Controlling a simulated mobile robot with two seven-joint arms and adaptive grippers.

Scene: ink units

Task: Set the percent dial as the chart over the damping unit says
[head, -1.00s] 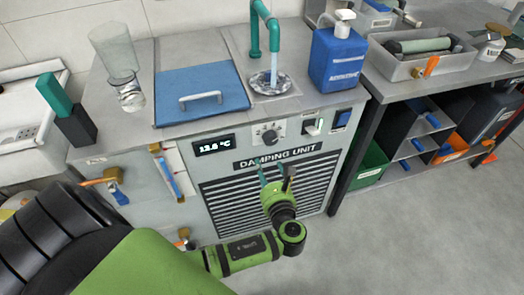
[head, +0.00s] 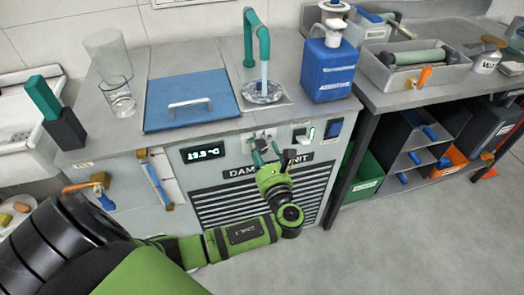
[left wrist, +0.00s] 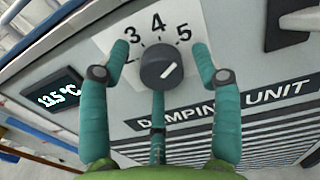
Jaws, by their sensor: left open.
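The percent dial (left wrist: 162,65) is a dark round knob on a pale plate marked 3, 4 and 5, on the front of the damping unit (head: 210,172). A slanted white mark crosses the knob; I cannot tell exactly which value it indicates. My left gripper (head: 268,148) is open, its teal fingers in front of the dial and partly hiding it in the head view. In the left wrist view its fingers (left wrist: 160,85) stand around the knob, with no clear contact. Only the lower edge of a wall sheet (head: 180,3) shows, so no chart text is readable. My right gripper is out of view.
A lit temperature display (head: 203,152) sits left of the dial. A switch (head: 333,128) is to its right. A teal tap (head: 250,40) runs above a basin, beside a blue lid (head: 190,103) and a blue bottle (head: 331,70). A glass (head: 119,97) stands at left.

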